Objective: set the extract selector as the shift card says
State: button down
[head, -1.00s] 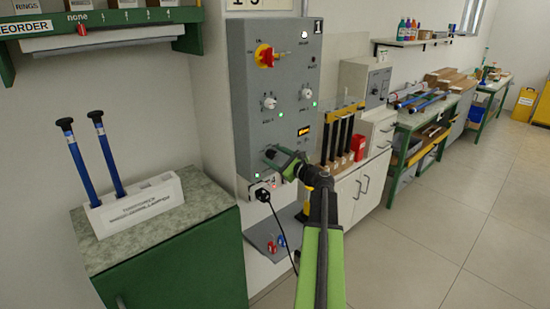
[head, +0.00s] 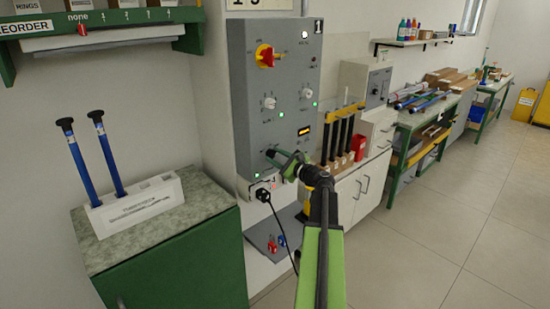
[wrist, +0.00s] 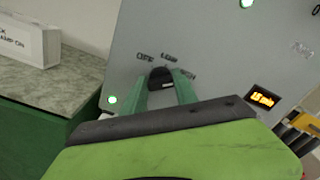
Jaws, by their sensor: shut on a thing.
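The grey control panel (head: 280,100) hangs on the wall, marked 1 at its top right. A dark selector knob (wrist: 161,74) sits low on it, with OFF and LOW lettered above and a third word partly covered by a finger. My gripper (wrist: 163,86) has its green fingers on both sides of this knob and is shut on it. A small pale mark shows on the knob; I cannot tell surely which word it points to. In the head view my gripper (head: 277,158) reaches the panel's lower part and hides most of the knob. No readable shift card shows.
The panel also carries a red-yellow switch (head: 265,56), two white knobs, lit green lamps and an amber display (wrist: 263,98). A black plug and cable (head: 263,195) hang below. A white block (head: 137,207) with two blue rods stands on the left cabinet. Floor at right is clear.

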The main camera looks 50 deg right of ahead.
jog(key=n, duration=0.5)
jog(key=shift+f, duration=0.1)
jog(key=n, duration=0.5)
jog(key=shift+a+f, duration=0.1)
jog(key=shift+n, duration=0.4)
jog(key=c, duration=1)
grip_release()
jog(key=shift+o, duration=0.2)
jog(key=s+a, duration=0.1)
jog(key=s, duration=1.6)
jog(key=shift+s, duration=0.25)
jog(key=shift+a, duration=0.1)
